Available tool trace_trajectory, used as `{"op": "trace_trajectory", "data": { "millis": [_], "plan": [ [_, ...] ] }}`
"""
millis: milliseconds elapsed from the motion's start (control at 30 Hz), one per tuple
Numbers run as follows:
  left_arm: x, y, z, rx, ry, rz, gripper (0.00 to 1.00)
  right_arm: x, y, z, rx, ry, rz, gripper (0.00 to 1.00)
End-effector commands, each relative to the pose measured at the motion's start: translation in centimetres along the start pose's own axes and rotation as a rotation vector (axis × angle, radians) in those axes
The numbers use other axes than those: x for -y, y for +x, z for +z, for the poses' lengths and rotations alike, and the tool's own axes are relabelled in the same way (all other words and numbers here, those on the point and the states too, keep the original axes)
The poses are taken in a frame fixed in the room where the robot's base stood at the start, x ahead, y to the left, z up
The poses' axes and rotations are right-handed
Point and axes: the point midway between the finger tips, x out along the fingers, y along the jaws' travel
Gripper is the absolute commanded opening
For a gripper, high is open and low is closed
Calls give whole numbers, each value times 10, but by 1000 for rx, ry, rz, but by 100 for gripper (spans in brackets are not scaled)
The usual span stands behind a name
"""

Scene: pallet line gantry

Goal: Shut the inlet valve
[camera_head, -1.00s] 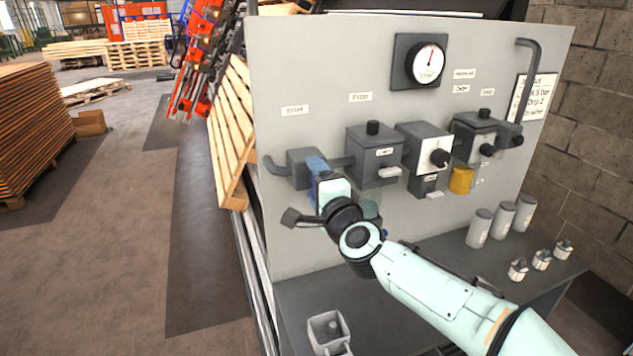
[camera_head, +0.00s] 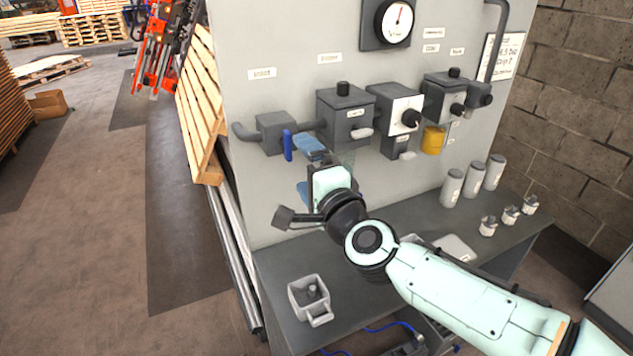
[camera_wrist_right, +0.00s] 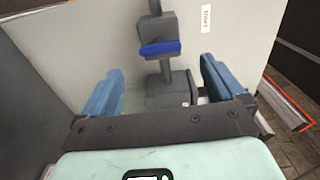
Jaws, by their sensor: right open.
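The inlet valve (camera_head: 273,133) is a grey block on the pipe at the panel's left, under a small label. Its blue lever (camera_head: 288,145) stands upright in the head view, across the line of the pipe. In the right wrist view the blue lever (camera_wrist_right: 160,48) also lies across the pipe. My right gripper (camera_head: 308,170) is open and empty, just below and right of the lever and apart from it. Its two blue fingers are spread wide in the right wrist view (camera_wrist_right: 162,85), with the lever beyond them. My left gripper is not in view.
The grey panel (camera_head: 240,200) also carries a filter block (camera_head: 345,120), a regulator with a black knob (camera_head: 398,108) and a gauge (camera_head: 394,22). A grey cup (camera_head: 309,298) and several canisters (camera_head: 452,188) stand on the shelf below. A wooden pallet (camera_head: 200,105) leans at left.

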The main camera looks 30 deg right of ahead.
Motion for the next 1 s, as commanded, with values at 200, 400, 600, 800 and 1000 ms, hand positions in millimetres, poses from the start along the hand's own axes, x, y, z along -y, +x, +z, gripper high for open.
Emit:
{"op": "trace_trajectory", "data": {
  "millis": [200,400,600,800,1000],
  "plan": [
    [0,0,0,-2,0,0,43,0,-35,-1,-1,-1,0,96],
    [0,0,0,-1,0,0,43,0,-45,0,0,-1,1,96],
    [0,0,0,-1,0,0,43,0,-44,0,0,-1,1,96],
    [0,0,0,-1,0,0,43,0,-44,0,0,-1,1,96],
    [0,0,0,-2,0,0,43,0,-44,0,0,-1,0,96]
  ]
}}
